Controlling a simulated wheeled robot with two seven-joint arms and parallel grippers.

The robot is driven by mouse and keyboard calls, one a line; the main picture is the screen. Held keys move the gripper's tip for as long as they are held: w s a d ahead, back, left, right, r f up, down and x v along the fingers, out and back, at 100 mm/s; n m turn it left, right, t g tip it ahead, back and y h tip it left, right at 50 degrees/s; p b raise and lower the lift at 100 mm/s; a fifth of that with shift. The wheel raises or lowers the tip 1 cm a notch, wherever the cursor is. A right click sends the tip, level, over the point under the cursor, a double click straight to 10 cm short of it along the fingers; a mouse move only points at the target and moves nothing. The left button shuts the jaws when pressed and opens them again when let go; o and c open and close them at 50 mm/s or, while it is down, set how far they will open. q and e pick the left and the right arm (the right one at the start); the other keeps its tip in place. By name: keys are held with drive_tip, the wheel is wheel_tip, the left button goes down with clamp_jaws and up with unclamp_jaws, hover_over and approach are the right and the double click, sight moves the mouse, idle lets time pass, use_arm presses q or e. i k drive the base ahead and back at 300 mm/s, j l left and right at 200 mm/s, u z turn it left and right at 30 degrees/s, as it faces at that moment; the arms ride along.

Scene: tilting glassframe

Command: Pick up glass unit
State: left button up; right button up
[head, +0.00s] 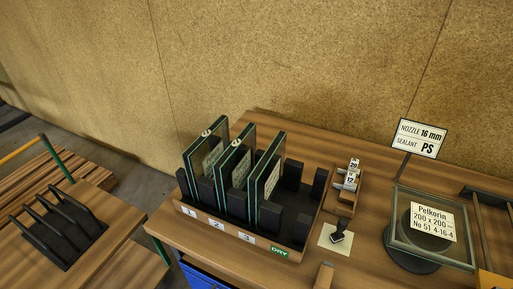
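Three upright glass units stand side by side in a wooden rack (178,205) with black dividers: one in slot 1 (197,160), one in slot 2 (236,165) and one in slot 3 (266,180). The rack's front has number tags and a green DRY tag (279,251). Another square glass unit (402,235) lies flat at the right on a round black stand (408,262); a label (433,221) on it reads Pelkarin 200 x 200, No 51 4-16-4. Neither of my grippers is in view.
A sign (419,137) reading NOZZLE 16 mm, SEALANT PS stands behind the flat unit. A number stamp (351,174) and a hand stamp (340,230) lie between rack and stand. A black pronged rack (62,235) sits on a separate left table. A board wall (290,60) closes the back.

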sight(264, 181)
drive_tip(key=j+z, duration=0.25)
drive_tip(key=j, duration=0.45)
drive_tip(key=j+z, duration=0.3)
drive_tip(key=j, duration=0.35)
drive_tip(key=k+j+z, duration=0.25)
drive_tip(key=j, duration=0.4)
drive_tip(key=i+j, duration=0.05)
drive_tip(key=i, duration=0.05)
